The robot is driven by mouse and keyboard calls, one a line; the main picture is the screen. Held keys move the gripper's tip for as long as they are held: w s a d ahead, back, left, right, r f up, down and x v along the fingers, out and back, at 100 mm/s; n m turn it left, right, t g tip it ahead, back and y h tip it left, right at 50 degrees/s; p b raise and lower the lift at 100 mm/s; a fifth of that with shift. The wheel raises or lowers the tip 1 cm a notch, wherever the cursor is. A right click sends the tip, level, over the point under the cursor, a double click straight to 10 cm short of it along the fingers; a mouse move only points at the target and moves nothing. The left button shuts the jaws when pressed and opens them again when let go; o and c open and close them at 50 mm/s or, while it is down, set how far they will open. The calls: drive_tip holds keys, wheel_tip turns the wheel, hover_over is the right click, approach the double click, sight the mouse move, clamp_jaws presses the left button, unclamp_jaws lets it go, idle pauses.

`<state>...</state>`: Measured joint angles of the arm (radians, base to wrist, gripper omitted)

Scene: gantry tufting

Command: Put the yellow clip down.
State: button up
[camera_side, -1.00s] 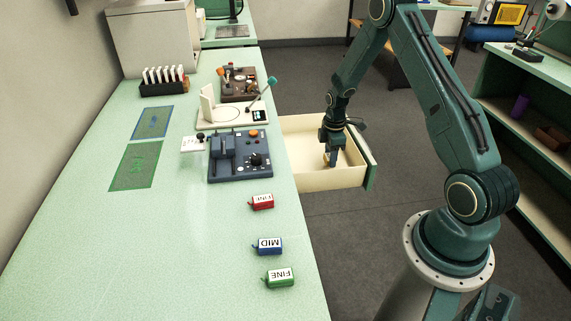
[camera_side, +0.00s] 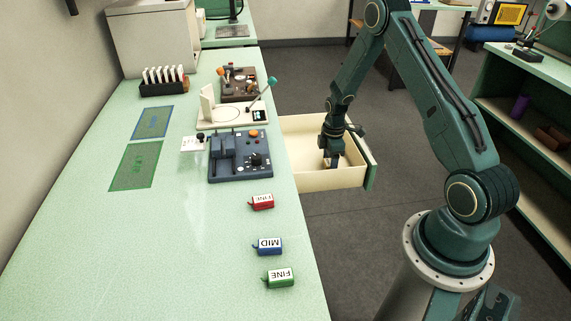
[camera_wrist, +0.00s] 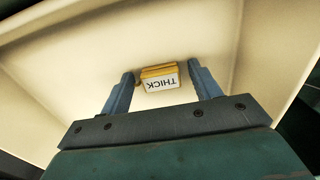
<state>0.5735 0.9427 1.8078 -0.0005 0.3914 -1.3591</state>
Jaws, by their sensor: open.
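The yellow clip (camera_wrist: 160,78), with a white label reading THICK, lies on the floor of the open cream drawer (camera_side: 305,177). In the wrist view it sits between my gripper's two fingers, with a gap on each side. My gripper (camera_wrist: 163,85) is open. In the side view my gripper (camera_side: 331,162) points down inside the drawer, and the clip cannot be made out there.
The drawer walls surround my gripper; the green drawer front (camera_side: 370,170) is to its right. On the bench, a dark blue device (camera_side: 238,165) stands left of the drawer. Red (camera_side: 261,202), blue (camera_side: 268,246) and green (camera_side: 278,277) labelled clips lie nearer the camera.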

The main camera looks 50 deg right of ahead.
drive_tip(key=shift+r, duration=0.1)
wheel_tip(320, 180, up, 12)
idle(0.8)
drive_tip(key=shift+r, duration=0.1)
idle(0.4)
